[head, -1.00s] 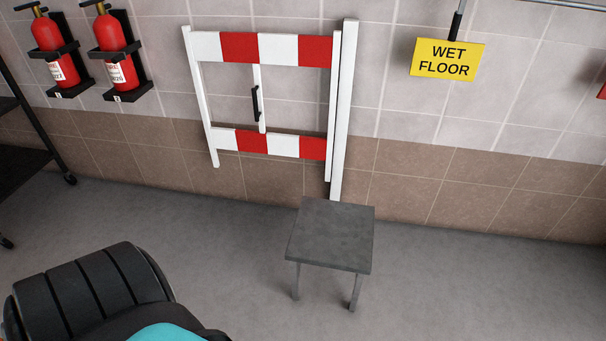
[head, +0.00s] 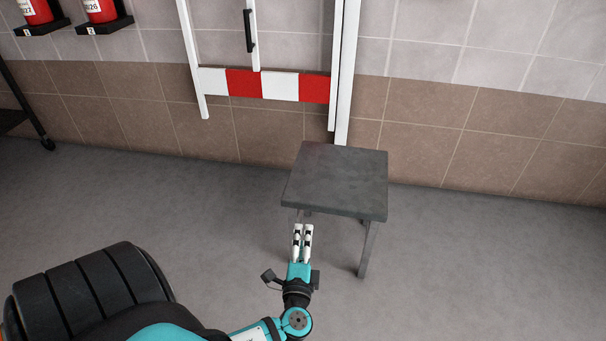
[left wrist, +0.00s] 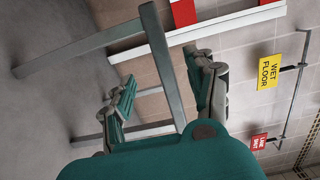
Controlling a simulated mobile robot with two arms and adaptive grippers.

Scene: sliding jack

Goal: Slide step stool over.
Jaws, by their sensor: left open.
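The step stool (head: 337,178) is a dark grey stool with a square top. It stands upright on the floor near the wall. My left gripper (head: 303,229) is in front of it, just below the front edge of the seat near the front left corner, where it hides part of a leg. In the left wrist view the stool (left wrist: 158,42) shows as a narrow seat edge and legs, turned sideways. The seat edge crosses between the spread fingers of my left gripper (left wrist: 163,68); I cannot tell whether they touch it. My right gripper is out of view.
A red-and-white barrier gate (head: 280,86) with a black handle (head: 250,31) is behind the stool, beside a white post (head: 347,75). A yellow wet floor sign (left wrist: 269,61) hangs on the wall. Floor right of the stool is clear.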

